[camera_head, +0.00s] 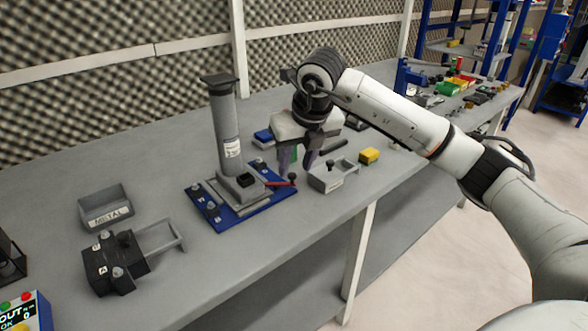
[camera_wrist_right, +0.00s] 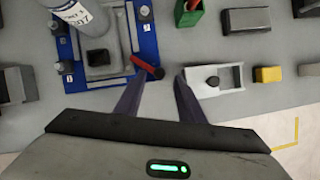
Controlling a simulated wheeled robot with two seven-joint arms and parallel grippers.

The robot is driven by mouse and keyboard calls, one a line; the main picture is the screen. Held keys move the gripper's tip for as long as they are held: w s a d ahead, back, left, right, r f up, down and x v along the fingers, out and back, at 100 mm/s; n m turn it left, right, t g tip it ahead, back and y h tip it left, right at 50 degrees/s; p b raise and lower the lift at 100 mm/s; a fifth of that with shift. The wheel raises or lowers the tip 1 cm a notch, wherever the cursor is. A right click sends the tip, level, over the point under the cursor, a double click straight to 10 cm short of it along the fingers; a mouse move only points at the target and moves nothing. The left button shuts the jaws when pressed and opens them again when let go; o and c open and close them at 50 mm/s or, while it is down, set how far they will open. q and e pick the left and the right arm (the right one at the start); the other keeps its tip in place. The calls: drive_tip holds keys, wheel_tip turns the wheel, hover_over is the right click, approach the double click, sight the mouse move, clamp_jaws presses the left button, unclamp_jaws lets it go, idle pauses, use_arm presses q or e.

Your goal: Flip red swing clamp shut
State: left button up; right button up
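The red swing clamp (camera_head: 279,183) is on the right side of a blue base plate (camera_head: 240,217), beside a grey upright column fixture. Its red arm lies low and sticks out past the plate's right edge, ending in a dark tip. In the right wrist view the red arm (camera_wrist_right: 147,66) slants down right towards the gap between my fingers. My right gripper (camera_head: 297,165) is open and empty, pointing down. Its fingers (camera_wrist_right: 160,78) are spread, the left one close to the red arm; I cannot tell if they touch. My left gripper is not in view.
A grey block with a black knob and frame handle (camera_head: 322,181) stands right of the clamp. A yellow block (camera_head: 369,156) is beyond it. A METAL bin (camera_head: 104,207) and a black fixture (camera_head: 113,265) are on the left. The bench front between them is clear.

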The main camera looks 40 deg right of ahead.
drive_tip(key=shift+x, duration=1.2)
clamp_jaws()
